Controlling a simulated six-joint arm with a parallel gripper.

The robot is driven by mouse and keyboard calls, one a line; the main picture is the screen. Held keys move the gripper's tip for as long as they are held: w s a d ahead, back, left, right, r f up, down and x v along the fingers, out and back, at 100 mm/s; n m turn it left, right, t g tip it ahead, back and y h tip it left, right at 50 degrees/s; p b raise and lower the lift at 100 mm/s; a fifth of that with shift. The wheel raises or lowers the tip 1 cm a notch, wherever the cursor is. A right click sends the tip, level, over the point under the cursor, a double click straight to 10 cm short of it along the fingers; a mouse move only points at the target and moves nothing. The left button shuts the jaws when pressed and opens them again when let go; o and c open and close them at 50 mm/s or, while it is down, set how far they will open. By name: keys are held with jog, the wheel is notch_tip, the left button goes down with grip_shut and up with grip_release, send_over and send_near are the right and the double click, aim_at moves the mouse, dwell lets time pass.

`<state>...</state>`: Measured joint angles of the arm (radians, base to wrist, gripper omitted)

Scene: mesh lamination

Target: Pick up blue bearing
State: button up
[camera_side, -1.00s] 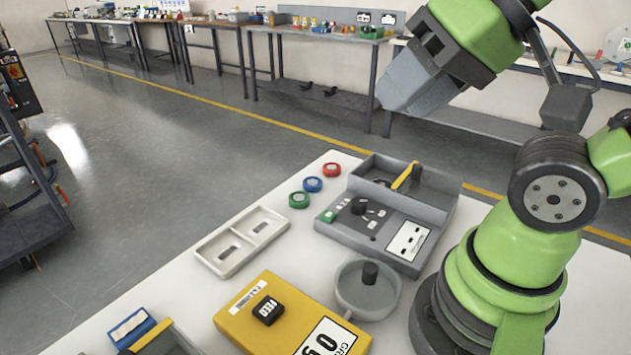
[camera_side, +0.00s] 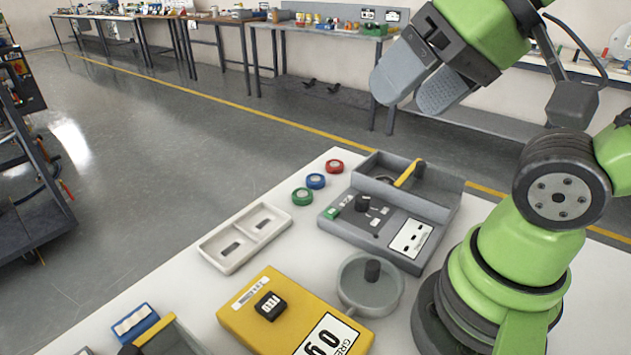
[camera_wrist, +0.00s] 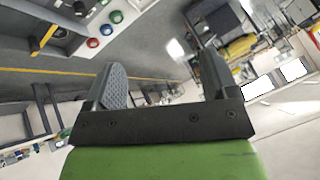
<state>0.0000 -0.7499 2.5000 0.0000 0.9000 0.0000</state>
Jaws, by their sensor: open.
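The blue bearing (camera_side: 316,181) lies on the white table between the red bearing (camera_side: 335,166) and the green bearing (camera_side: 302,197). In the wrist view the blue bearing (camera_wrist: 105,29) shows near the top, left of centre. My gripper (camera_side: 411,92) is raised well above the table, up and to the right of the bearings in the side view. Its two fingers are apart with nothing between them. In the wrist view my gripper (camera_wrist: 160,85) is also open and empty.
A grey device box (camera_side: 415,190) with a yellow-handled tool stands right of the bearings. A white two-slot tray (camera_side: 243,238), a yellow scale (camera_side: 250,320) and a grey round dish (camera_side: 385,300) sit nearer. The table around the bearings' left side is clear.

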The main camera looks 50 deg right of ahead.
jog(key=w+d+m+g+h, duration=0.1)
jog(key=w+d+g, duration=0.15)
jog(key=w, duration=0.75)
jog(key=m+g+h, duration=0.2)
jog(key=g, duration=0.2)
send_over(316, 178)
jog(key=shift+t, duration=0.25)
jog(key=f, duration=2.5)
jog(key=shift+s+a+f, duration=0.2)
jog(key=shift+s, duration=0.2)
jog(key=f, duration=0.5)
jog(key=shift+w+d+f, duration=0.1)
jog(key=shift+w+f, duration=0.2)
jog(key=shift+f, duration=0.05)
jog(key=shift+c, duration=0.2)
jog(key=c, duration=1)
